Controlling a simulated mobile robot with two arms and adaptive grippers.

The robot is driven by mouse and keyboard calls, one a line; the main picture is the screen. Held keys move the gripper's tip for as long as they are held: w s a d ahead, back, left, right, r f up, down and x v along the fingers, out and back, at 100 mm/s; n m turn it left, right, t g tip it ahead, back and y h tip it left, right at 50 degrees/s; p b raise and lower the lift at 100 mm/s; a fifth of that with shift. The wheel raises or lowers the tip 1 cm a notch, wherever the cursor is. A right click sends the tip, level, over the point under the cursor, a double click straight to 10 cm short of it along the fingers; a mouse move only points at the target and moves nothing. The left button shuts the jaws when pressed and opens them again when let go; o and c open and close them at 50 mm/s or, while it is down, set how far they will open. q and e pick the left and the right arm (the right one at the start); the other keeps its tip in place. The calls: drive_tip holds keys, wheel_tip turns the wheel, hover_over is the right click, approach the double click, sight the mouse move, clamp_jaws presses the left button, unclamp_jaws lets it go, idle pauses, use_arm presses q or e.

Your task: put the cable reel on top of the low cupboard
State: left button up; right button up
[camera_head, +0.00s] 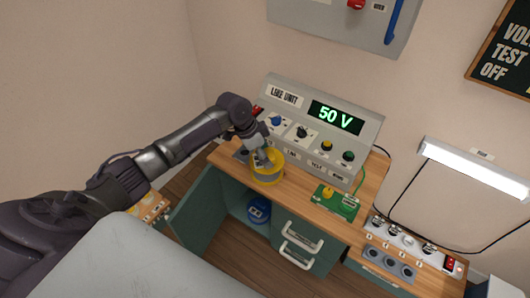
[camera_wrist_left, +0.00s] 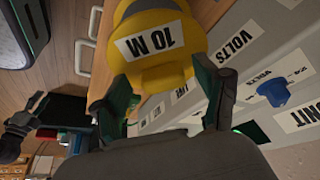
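The yellow cable reel (camera_head: 267,176) is at the left part of the wooden bench top, in front of the grey console. In the left wrist view the reel (camera_wrist_left: 165,45) shows a white "10 M" label. My left gripper (camera_head: 262,155) is at the reel, and its two fingers (camera_wrist_left: 168,85) stand apart at either side of its near part. I cannot tell whether they press on it, or whether it rests on the wood. Below the bench is a green cupboard (camera_head: 199,207) with its door open. I cannot tell which cupboard is the low one.
A grey console (camera_head: 330,128) reading "50 V" stands behind the reel. A green device with a yellow knob (camera_head: 335,202) sits to its right. A blue drum (camera_head: 259,210) is inside the open cupboard. A socket strip (camera_head: 405,240) and black cables are at the right.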

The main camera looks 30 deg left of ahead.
use_arm(q)
drive_tip(key=shift+r, duration=0.2)
drive_tip(key=p+v, duration=0.2)
drive_tip(key=v, duration=0.9)
drive_tip(key=s+d+f+n+t, duration=0.3)
drive_tip(key=s+d+f, duration=0.2)
drive_tip(key=d+f, duration=0.7)
drive_tip(key=s+a+f+n+g+y, duration=0.1)
drive_tip(key=s+f+n+g+y, duration=0.2)
drive_tip(key=s+f, duration=2.3)
drive_tip(key=shift+s+f+n+g, duration=0.4)
drive_tip(key=shift+n, duration=0.6)
use_arm(e)
drive_tip(key=s+f, duration=0.4)
drive_tip(key=f, duration=0.3)
drive_tip(key=shift+d+g, duration=0.3)
use_arm(q)
drive_tip(key=shift+p, duration=0.3)
use_arm(e)
drive_tip(key=shift+a+r, duration=0.1)
drive_tip(key=shift+r, duration=0.05)
